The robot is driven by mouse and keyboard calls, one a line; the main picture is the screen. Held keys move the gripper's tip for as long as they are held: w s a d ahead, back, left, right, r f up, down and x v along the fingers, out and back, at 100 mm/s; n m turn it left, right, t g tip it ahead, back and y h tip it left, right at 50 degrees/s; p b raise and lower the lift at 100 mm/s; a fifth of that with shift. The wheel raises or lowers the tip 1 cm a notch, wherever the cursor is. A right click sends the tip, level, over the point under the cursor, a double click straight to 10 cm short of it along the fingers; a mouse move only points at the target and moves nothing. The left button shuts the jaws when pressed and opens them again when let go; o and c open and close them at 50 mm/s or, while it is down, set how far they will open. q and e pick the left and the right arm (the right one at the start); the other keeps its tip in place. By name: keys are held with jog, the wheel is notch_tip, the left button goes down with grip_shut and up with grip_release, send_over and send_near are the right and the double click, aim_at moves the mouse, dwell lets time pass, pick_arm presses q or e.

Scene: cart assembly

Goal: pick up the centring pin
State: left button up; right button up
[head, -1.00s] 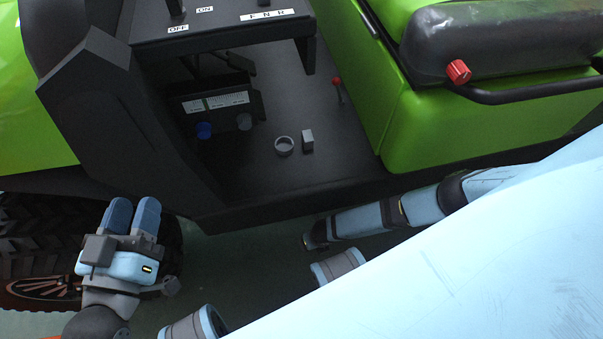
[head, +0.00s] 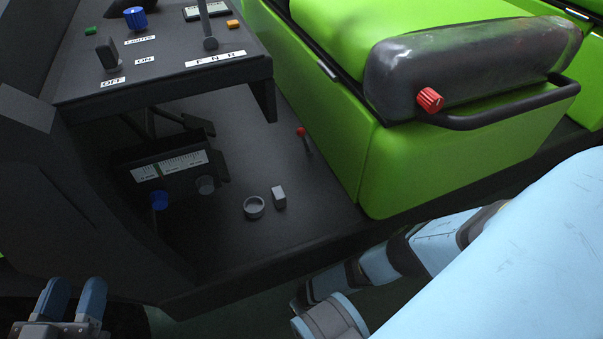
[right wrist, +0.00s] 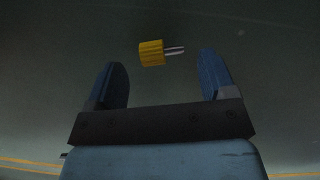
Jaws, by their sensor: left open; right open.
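A yellow ribbed knob with a short metal shaft, which looks like the centring pin (right wrist: 153,53), lies on the dark floor in the right wrist view, its shaft pointing right. My right gripper (right wrist: 164,64) is open and empty, and the pin shows beyond and between its two blue fingers, apart from both. I cannot tell how far away it is. The pin does not show in the head view, and the right gripper is out of sight there. My left gripper (head: 72,292) is at the bottom left of the head view, open and empty.
A green vehicle with a seat (head: 460,75) and dark control panel (head: 170,75) fills the head view. A grey ring (head: 254,207) and a small grey block (head: 279,197) rest on its footwell floor (head: 225,235). Yellow floor lines (right wrist: 30,162) show in the right wrist view.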

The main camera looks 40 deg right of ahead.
pick_arm(q)
jog(key=shift+w+a+f+m+t+b, duration=0.1)
jog(key=shift+w+a+m+t+b, duration=0.3)
jog(key=shift+m+b, duration=0.3)
pick_arm(e)
notch_tip(320, 180, down, 3)
jog(key=shift+w+f, duration=0.1)
pick_arm(q)
jog(key=shift+w+r+h, duration=0.15)
jog(key=shift+r+h, duration=0.15)
pick_arm(e)
jog(key=shift+f, duration=0.1)
jog(key=shift+c, duration=0.2)
jog(key=c, duration=0.9)
